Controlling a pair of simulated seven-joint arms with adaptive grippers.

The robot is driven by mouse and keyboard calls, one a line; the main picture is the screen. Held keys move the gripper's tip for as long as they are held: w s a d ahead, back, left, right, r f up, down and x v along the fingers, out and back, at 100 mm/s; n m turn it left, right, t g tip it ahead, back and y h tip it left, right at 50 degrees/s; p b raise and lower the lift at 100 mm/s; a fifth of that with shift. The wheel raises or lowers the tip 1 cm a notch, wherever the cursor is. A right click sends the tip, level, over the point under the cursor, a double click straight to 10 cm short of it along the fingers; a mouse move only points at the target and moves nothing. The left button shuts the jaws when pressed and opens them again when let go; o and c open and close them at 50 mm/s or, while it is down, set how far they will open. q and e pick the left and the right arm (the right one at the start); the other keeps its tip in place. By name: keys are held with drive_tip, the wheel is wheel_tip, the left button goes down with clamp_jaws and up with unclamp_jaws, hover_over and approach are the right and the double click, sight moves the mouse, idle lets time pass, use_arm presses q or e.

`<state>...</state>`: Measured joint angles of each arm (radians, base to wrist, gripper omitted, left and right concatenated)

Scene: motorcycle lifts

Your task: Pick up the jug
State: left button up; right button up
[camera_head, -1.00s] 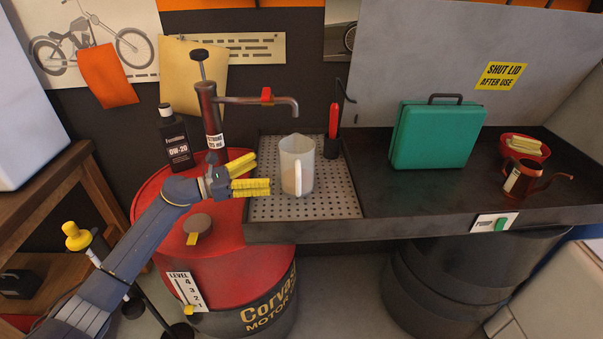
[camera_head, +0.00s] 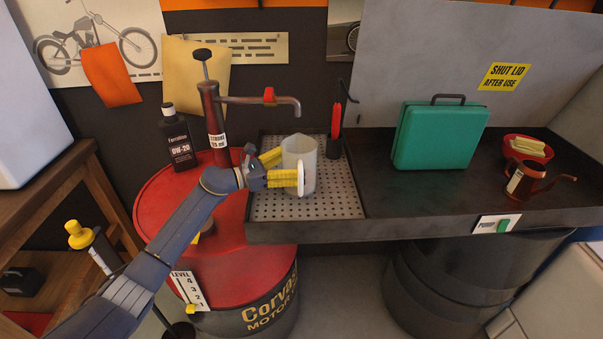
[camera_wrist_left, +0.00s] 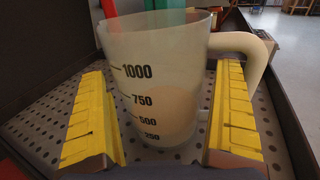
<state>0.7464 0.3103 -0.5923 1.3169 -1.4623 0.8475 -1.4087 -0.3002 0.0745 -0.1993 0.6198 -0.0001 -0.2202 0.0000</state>
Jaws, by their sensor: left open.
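The jug (camera_head: 300,158) is a translucent measuring jug standing upright on the perforated drip tray (camera_head: 345,205). In the left wrist view the jug (camera_wrist_left: 155,75) shows black marks up to 1000, and its white handle is at the right. My left gripper (camera_head: 277,168) is open at the jug's left side. In the left wrist view its yellow fingers (camera_wrist_left: 155,125) stand on both sides of the jug's body, the right finger below the handle's top. Contact cannot be told. My right gripper is not in view.
A black oil bottle (camera_head: 177,142) is on the drum. A green case (camera_head: 440,135), red bowl (camera_head: 527,150) and copper can (camera_head: 530,180) stand on the bench at the right.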

use_arm(q)
drive_tip(key=shift+w+d, duration=0.25)
drive_tip(key=shift+d, duration=0.35)
drive_tip(key=c, duration=1.3)
drive_tip(key=shift+r, duration=0.1)
drive_tip(key=shift+r, duration=0.2)
